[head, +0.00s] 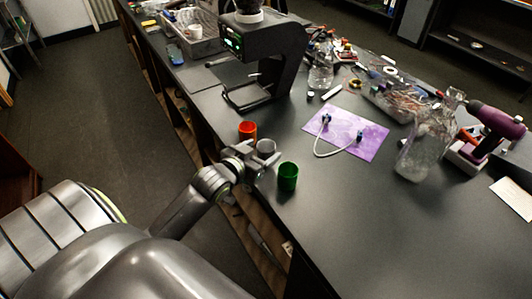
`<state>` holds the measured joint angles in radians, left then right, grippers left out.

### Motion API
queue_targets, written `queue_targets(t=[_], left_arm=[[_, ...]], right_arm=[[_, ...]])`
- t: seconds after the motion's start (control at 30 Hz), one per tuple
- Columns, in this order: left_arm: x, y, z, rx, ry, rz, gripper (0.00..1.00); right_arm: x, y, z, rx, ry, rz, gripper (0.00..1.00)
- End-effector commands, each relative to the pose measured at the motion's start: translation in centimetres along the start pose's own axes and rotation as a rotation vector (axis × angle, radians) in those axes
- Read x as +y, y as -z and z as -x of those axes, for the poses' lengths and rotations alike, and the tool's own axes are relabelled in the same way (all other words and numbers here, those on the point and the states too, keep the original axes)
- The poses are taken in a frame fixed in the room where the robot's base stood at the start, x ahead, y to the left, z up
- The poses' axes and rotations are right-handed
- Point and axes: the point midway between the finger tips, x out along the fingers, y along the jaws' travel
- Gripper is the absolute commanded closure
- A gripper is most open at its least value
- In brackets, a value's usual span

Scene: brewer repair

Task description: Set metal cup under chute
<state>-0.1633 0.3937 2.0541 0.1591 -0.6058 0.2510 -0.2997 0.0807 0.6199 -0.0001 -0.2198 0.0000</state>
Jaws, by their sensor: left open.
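A grey metal cup (266,146) stands on the dark bench near its front edge, between an orange-red cup (247,130) and a green cup (288,177). My left gripper (259,156) is open right at the metal cup, on its near side. Whether its fingers touch or straddle the cup cannot be told. The black brewer (270,45) with a lit green display stands farther back on the bench. Its chute cannot be made out clearly; an open wire-like platform (248,97) sits low at its front. My right gripper is out of view.
A purple mat (346,133) with a white cable lies right of the cups. A clear glass vessel (428,140), a purple drill (494,120) and clutter stand farther right. The bench between orange cup and brewer is clear.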

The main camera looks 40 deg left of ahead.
Motion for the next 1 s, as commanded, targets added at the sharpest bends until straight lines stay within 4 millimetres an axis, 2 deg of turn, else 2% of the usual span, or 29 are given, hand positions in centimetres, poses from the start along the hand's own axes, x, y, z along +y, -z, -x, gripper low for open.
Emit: queue_targets(t=[0.13,0.3,0.63,1.0], left_arm=[[0.3,0.8,-2.1,0.001,-0.001,0.003,0.28],[0.3,0.5,-3.9,0.0,0.0,0.001,0.28],[0.3,0.5,-4.4,0.001,-0.001,0.0,0.28],[0.3,0.4,-4.3,0.0,0.0,0.0,0.76]], right_arm=[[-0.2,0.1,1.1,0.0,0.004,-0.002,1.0],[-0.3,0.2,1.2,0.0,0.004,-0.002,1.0],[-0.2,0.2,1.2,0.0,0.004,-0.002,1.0],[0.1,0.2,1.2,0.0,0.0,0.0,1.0]])
